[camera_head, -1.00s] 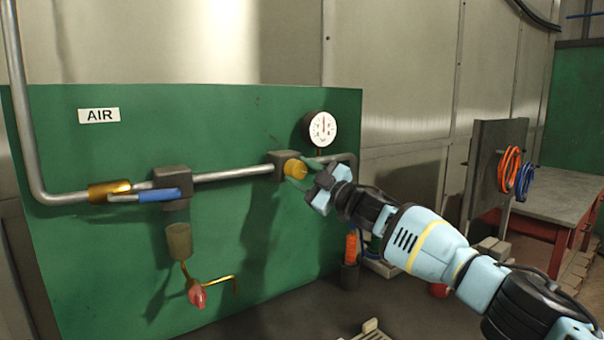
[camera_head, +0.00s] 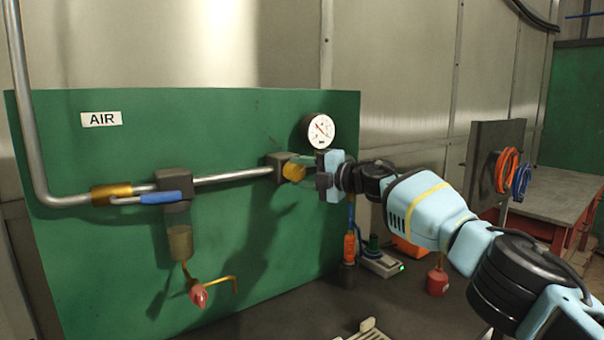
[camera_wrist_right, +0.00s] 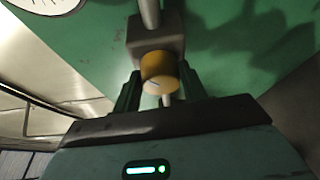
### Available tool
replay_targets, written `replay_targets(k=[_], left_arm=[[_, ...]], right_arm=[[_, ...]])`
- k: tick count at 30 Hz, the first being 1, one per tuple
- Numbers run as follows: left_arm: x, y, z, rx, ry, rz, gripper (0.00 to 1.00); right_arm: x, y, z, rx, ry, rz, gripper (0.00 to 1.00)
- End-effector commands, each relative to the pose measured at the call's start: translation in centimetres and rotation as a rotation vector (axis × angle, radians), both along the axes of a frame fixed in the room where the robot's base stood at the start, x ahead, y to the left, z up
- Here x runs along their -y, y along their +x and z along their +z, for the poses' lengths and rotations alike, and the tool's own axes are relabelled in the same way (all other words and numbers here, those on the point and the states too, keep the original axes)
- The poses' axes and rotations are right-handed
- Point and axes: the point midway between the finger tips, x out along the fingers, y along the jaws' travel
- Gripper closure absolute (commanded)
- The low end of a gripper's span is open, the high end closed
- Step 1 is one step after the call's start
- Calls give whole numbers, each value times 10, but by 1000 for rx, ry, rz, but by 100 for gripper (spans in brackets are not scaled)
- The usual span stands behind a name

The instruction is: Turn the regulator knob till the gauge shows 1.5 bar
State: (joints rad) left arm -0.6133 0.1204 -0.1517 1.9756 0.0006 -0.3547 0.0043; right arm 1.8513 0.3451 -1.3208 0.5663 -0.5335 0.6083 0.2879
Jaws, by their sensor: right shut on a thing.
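The yellow regulator knob (camera_head: 292,173) sits on the right face of a dark regulator block (camera_head: 276,162) on the pipe. My right gripper (camera_head: 299,169) is shut on the knob; in the right wrist view its two fingers (camera_wrist_right: 155,88) stand on either side of the knob (camera_wrist_right: 158,70), which carries a dark mark. The round white gauge (camera_head: 319,131) is above and right of the knob. Its needle slants from upper left to lower right; the scale is too small to read. The gauge's edge shows in the right wrist view (camera_wrist_right: 38,5). My left gripper is out of view.
A blue-handled valve (camera_head: 160,197) and a red-handled drain cock (camera_head: 198,295) are to the left on the green panel (camera_head: 100,245). Below my right arm stand an orange-handled tool (camera_head: 349,247) and a small red item (camera_head: 438,283). The panel's lower middle is clear.

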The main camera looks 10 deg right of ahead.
Motion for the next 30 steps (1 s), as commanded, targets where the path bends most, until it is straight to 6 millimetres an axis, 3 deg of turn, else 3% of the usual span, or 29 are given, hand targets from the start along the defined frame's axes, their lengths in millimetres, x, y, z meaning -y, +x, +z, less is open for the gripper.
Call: replay_targets(k=[11,27,28,30], left_arm=[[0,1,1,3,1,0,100],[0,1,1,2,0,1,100],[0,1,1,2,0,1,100],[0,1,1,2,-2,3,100]], right_arm=[[0,0,2,58,-140,0,81],[-1,0,2,65,-157,0,81],[-1,0,2,65,-157,0,54],[-1,0,2,65,-157,0,45]])
